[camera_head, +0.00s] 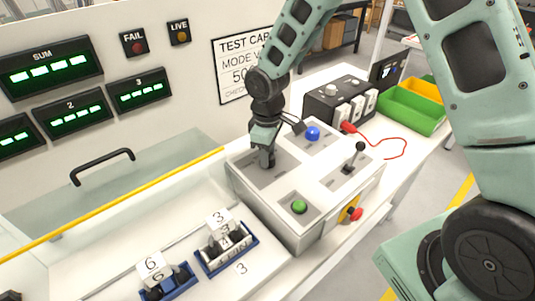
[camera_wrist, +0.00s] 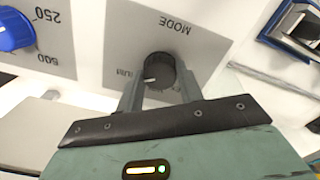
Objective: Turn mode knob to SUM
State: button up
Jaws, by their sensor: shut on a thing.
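The black mode knob (camera_wrist: 160,70) sits on a grey plate (camera_wrist: 185,47) marked MODE, upside down in the wrist view. My gripper (camera_wrist: 160,90) has one finger on each side of the knob and is shut on it. The knob's white pointer mark faces left and slightly down, roughly toward a partly covered label (camera_wrist: 125,75) of which "UM" shows. Other labels round the knob are hidden by my fingers. In the head view my gripper (camera_head: 266,160) reaches down to the left rear of the white control box (camera_head: 250,195), hiding the knob.
A blue knob (camera_head: 312,133), a black lever (camera_head: 354,158) and a green button (camera_head: 299,206) stand on the same box. A red stop button (camera_head: 354,214) is on its side. Blue trays (camera_head: 228,262) lie in front. Lit displays, one marked SUM (camera_head: 50,70), hang behind.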

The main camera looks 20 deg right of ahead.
dwell(0.6)
jog(key=o, duration=1)
jog(key=shift+r, duration=0.15)
notch_tip(320, 180, up, 17)
jog(key=shift+r+b, duration=0.15)
jog(key=shift+b, duration=1.05)
